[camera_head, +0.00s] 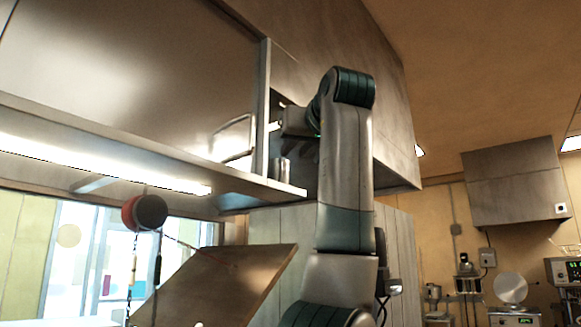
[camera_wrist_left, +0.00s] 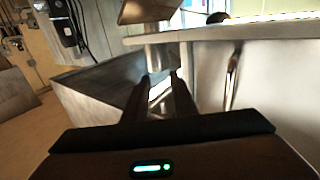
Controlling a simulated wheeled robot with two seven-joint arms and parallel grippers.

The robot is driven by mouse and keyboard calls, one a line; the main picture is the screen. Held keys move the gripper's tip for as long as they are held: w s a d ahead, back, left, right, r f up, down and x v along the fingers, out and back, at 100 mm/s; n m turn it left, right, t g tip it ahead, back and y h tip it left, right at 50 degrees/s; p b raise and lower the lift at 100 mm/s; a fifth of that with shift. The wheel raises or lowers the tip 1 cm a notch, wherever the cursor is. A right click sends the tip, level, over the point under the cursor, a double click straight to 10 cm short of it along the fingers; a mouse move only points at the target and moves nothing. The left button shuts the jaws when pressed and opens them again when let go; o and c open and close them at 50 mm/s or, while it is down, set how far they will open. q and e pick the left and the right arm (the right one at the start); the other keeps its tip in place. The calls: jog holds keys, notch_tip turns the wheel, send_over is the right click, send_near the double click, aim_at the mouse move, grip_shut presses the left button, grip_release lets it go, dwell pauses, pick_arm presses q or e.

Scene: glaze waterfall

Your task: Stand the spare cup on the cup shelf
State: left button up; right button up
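A small grey metal cylinder, which looks like the spare cup (camera_head: 279,168), stands upright at the right end of the shelf (camera_head: 232,182); the shelf's front lip hides its base. My left gripper (camera_head: 303,150) is inside the open bay, just right of the cup and a little above it, partly hidden by my own arm. In the left wrist view the two dark fingers of the gripper (camera_wrist_left: 162,78) stand apart with a bright gap between them. The cup (camera_wrist_left: 155,56) appears beyond the fingertips; I cannot tell whether they touch it. My right gripper is not in view.
A cabinet panel (camera_head: 130,75) and an upright post (camera_head: 262,110) bound the bay on the left. A bent metal handle (camera_head: 236,130) is beside the post. A tilted brown board (camera_head: 220,285) and a red-and-black ball (camera_head: 145,212) are below the shelf.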

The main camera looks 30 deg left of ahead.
pick_arm(q)
jog(key=shift+v, duration=1)
